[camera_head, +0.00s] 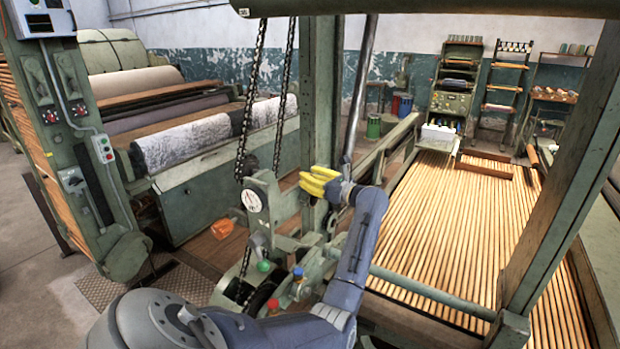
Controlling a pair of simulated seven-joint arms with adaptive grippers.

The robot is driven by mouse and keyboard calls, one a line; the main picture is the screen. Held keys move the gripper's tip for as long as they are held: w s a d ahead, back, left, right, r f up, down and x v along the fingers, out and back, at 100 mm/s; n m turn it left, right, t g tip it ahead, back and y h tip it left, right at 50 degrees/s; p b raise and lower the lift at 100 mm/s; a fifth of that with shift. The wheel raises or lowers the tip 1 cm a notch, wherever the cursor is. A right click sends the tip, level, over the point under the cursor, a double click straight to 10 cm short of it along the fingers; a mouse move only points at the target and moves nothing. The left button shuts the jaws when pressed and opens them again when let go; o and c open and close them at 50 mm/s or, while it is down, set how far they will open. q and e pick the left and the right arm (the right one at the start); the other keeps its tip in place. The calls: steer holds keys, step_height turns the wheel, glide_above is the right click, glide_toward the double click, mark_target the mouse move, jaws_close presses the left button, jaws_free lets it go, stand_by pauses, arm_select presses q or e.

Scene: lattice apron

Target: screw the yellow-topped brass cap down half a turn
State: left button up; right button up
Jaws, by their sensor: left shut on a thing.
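My left gripper (318,182) shows yellow fingers beside the green upright post, to the right of a round white dial. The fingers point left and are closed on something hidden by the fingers. I cannot make out a yellow-topped brass cap apart from the yellow fingers. Lower on the green machine are a green-topped part (263,266), a blue-topped part (298,271) and a red-topped part (273,304). They are below my gripper and apart from it. My right gripper is not in view.
The white dial (251,201) and hanging chains (252,110) are close to the left of my gripper. An orange container (222,228) lies further left. A slatted wooden bed (450,215) spreads to the right behind a green frame post (560,170).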

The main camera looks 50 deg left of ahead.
arm_select(q)
steer(key=o, duration=1.2)
steer(key=shift+a, duration=0.1)
steer(key=w+d, duration=0.1)
steer(key=d, duration=1.1)
steer(key=shift+w, duration=0.35)
